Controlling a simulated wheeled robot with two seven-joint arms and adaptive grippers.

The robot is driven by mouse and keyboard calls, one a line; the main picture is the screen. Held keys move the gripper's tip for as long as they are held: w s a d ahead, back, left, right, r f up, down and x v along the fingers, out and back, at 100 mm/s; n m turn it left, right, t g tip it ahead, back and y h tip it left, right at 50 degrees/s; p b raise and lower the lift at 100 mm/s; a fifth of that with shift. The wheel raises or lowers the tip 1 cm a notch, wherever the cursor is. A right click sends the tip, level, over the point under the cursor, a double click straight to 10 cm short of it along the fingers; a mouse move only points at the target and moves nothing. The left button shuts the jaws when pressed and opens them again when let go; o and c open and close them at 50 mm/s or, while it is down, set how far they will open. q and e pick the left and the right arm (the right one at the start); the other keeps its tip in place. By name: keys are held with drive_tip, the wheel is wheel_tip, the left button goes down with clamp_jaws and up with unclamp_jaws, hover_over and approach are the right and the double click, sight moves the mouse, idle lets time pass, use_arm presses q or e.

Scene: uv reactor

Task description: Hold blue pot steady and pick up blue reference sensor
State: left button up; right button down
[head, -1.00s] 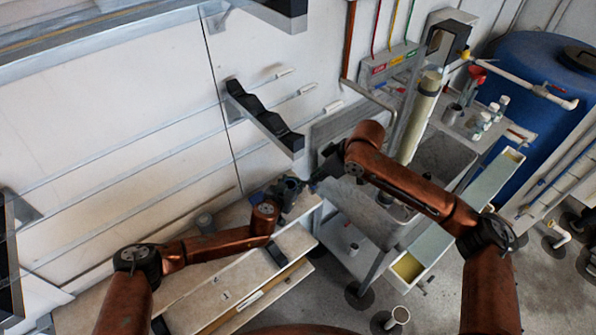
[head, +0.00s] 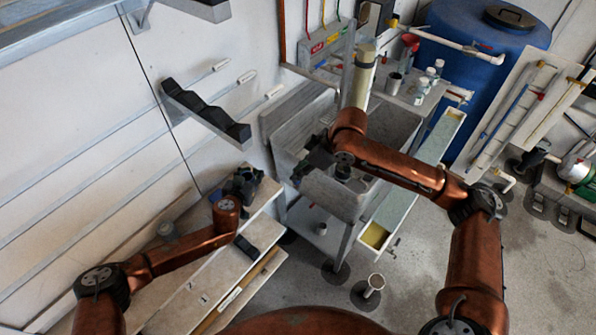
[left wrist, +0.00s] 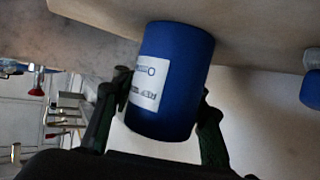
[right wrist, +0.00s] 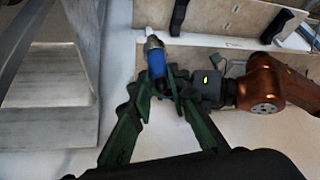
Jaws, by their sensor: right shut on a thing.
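The blue pot (left wrist: 175,85) with a white label lies between the two fingers of my left gripper (left wrist: 165,95), which touch it on both sides. In the head view my left gripper (head: 240,184) is at the bench, and the pot is hard to make out there. My right gripper (right wrist: 160,90) is shut on the blue reference sensor (right wrist: 157,64), a blue cylinder with a grey metal end pointing away from the gripper. In the head view my right gripper (head: 312,163) is in the air beside the sink; the sensor is too small to tell there.
The pale bench (head: 195,290) runs below my left arm. A grey sink cart (head: 335,195) stands to the right of it. A black notched wall bracket (head: 205,112) sticks out above the bench. A large blue tank (head: 490,75) stands at the back right.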

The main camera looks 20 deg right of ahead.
use_arm(q)
drive_tip(key=o, duration=0.7)
drive_tip(key=shift+c, duration=0.2)
drive_tip(key=v, duration=1.1)
drive_tip(key=shift+s+a+r, duration=0.1)
drive_tip(key=shift+s+a, duration=0.1)
drive_tip(key=shift+s, duration=0.25)
